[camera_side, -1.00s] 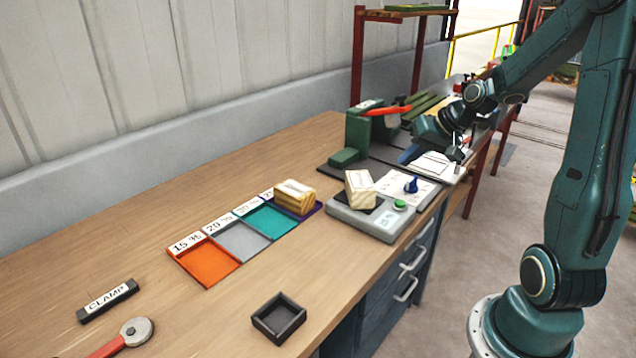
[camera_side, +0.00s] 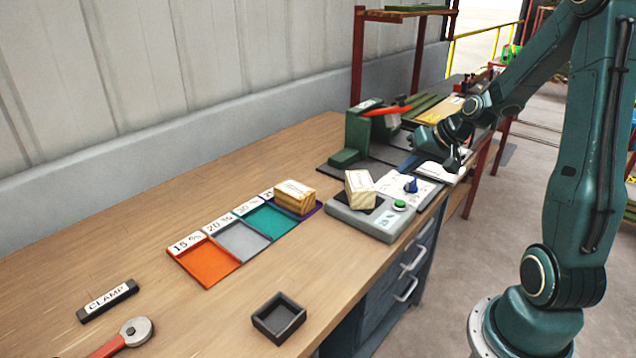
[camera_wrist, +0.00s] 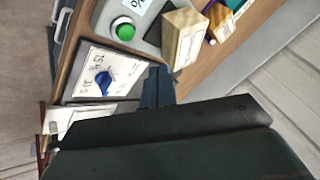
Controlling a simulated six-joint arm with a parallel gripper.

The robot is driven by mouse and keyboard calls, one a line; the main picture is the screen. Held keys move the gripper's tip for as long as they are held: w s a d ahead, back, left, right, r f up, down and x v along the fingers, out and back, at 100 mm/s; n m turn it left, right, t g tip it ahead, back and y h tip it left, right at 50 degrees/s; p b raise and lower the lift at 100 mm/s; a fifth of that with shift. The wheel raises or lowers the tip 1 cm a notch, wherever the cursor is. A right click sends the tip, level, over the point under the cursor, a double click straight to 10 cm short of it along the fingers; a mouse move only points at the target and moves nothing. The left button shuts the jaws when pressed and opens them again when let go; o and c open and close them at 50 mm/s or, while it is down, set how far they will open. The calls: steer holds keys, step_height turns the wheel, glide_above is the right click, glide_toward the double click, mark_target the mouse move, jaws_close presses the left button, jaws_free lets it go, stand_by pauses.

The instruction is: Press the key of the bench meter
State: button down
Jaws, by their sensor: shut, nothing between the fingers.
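The bench meter (camera_side: 364,222) is a grey box on the bench, with a light display (camera_side: 388,220) and a round green key (camera_side: 399,204). A wooden block (camera_side: 360,189) with a white label sits tilted on its dark pad. In the wrist view the green key (camera_wrist: 123,28) is at the upper left, on the meter (camera_wrist: 148,42). My gripper (camera_wrist: 158,84) is shut and empty, its fingers below and right of the key in that view. In the side view my gripper (camera_side: 455,160) is beyond the meter, apart from the key; its fingertips are hard to make out.
A white dial panel with a blue knob (camera_side: 411,184) lies between the meter and my gripper. A green device with a red lever (camera_side: 394,109) stands behind. Coloured trays (camera_side: 205,262), another wooden block (camera_side: 294,197) and a black box (camera_side: 279,318) are nearer the camera.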

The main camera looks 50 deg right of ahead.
mark_target(403, 203)
steer(key=shift+f, duration=3.1)
steer(key=shift+f, duration=0.15)
steer(key=shift+f, duration=0.3)
steer(key=shift+f, duration=0.45)
stand_by(0.9)
steer(key=shift+r, duration=0.9)
steer(key=shift+r, duration=2.5)
